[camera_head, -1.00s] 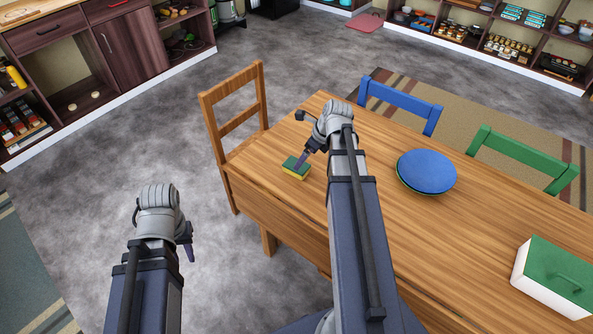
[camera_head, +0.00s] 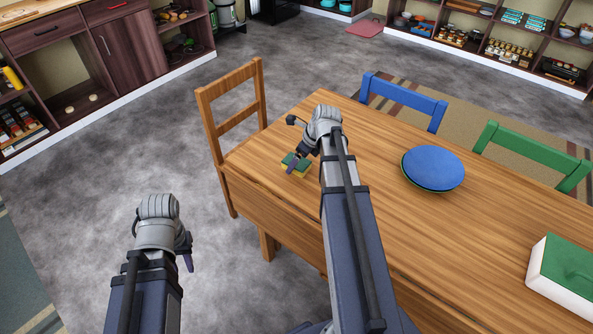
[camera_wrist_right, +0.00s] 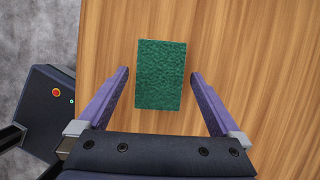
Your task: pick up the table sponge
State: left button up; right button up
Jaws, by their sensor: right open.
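The table sponge (camera_head: 299,163), green on top and yellow below, lies on the wooden table near its left end. In the right wrist view the sponge (camera_wrist_right: 160,75) shows its green top, with its near part between the two purple fingers. My right gripper (camera_head: 290,165) is open over the sponge, one finger on each side and apart from it; it also shows in the right wrist view (camera_wrist_right: 159,82). My left gripper (camera_head: 189,262) hangs low over the grey floor, left of the table; its fingers are mostly hidden behind the wrist.
A blue plate (camera_head: 433,168) and a green-topped box (camera_head: 565,270) sit further right on the table (camera_head: 370,150). A wooden chair (camera_head: 232,115), a blue chair (camera_head: 404,97) and a green chair (camera_head: 535,152) stand around it. The tabletop around the sponge is clear.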

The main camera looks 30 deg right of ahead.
jog(key=shift+w+f, duration=0.1)
jog(key=shift+f, duration=0.15)
jog(key=c, duration=1.3)
